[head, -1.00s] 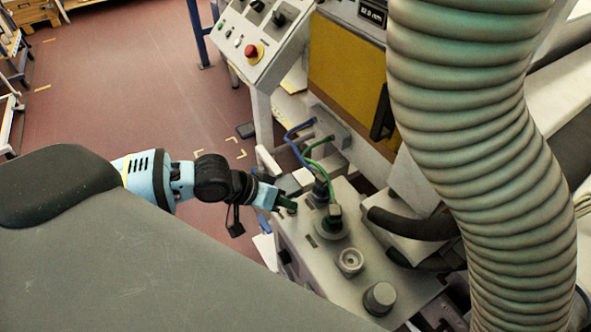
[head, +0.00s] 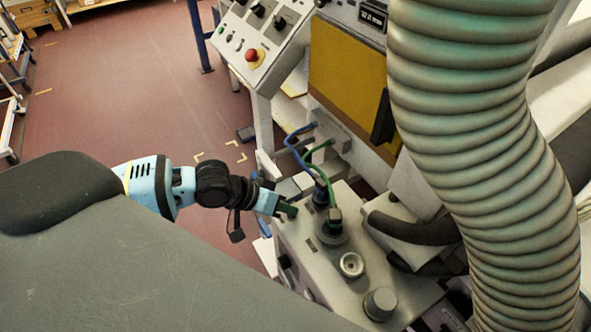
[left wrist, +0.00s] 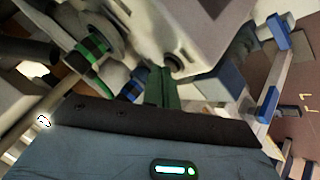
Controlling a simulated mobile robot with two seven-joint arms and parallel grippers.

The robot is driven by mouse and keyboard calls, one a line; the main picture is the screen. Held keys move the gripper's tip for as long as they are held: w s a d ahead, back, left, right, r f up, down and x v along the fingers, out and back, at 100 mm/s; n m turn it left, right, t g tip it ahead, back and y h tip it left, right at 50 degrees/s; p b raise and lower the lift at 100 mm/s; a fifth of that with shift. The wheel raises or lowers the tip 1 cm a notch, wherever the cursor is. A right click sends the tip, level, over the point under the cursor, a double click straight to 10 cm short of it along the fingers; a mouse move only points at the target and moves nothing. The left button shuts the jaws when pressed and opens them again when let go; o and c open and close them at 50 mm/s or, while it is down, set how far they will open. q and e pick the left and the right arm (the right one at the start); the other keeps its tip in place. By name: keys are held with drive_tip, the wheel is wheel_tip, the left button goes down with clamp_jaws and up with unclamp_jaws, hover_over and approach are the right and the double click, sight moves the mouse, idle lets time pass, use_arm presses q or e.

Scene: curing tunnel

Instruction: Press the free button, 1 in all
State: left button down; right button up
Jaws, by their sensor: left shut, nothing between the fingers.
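My left gripper (head: 287,210) is shut and empty at the upper left edge of a pale grey connector box (head: 335,283). In the left wrist view its green fingers (left wrist: 160,88) point at the box's pale face, close to a small dark round button-like part (left wrist: 173,63). I cannot tell whether they touch it. Small dark parts (head: 284,261) show on the box's left side in the head view; I cannot tell which is the free button. My right gripper is not in view.
Blue (head: 321,192) and green (head: 334,217) cable plugs stand on the box, beside an open socket (head: 351,265) and a round cap (head: 380,304). A large ribbed hose (head: 480,150) hangs at right. A control panel (head: 262,35) with a red knob (head: 252,55) stands behind.

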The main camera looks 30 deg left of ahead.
use_arm(q)
drive_tip(key=shift+f, duration=0.4)
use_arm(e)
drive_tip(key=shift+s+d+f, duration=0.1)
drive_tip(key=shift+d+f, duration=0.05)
use_arm(q)
drive_tip(key=shift+w+r+p, duration=0.2)
drive_tip(key=shift+r+p, duration=0.2)
drive_tip(key=shift+r, duration=0.2)
drive_tip(key=shift+w+r, duration=0.1)
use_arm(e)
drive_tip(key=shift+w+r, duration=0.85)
